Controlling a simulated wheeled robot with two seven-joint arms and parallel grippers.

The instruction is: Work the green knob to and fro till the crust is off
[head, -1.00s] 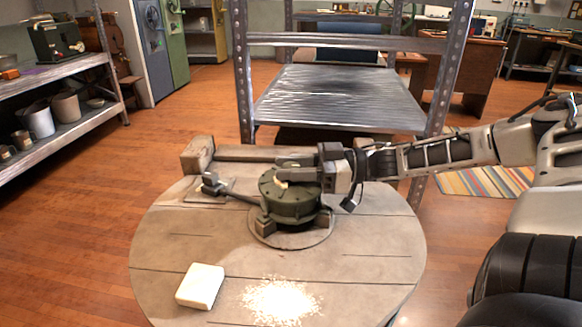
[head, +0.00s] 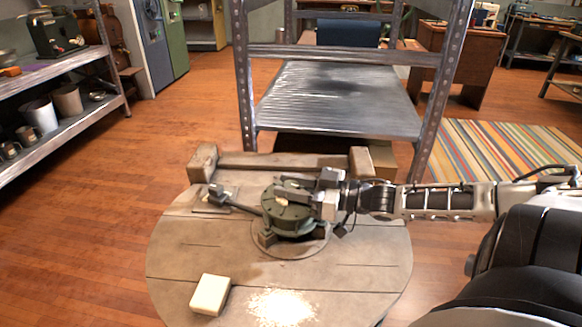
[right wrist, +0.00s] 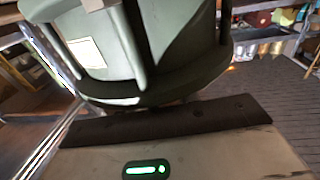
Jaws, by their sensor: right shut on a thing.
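The green knob (head: 275,212) is a ribbed, drum-shaped piece on a round base in the middle of a round grey wooden tabletop (head: 190,258). A small pale patch shows on its top. My right gripper (head: 306,197) reaches in from the right and is shut on the knob. In the right wrist view the knob (right wrist: 190,45) fills the upper part, with a pale patch on its side, close above a dark strip of my gripper. I cannot make out any crust clearly on the knob. My left gripper is not in view.
A pale block (head: 210,295) and a scatter of white grains (head: 281,307) lie at the front of the tabletop. A dark bar (head: 233,204) runs left from the knob. A wooden beam (head: 285,161) lies along the back edge. A metal shelf rack (head: 340,95) stands behind.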

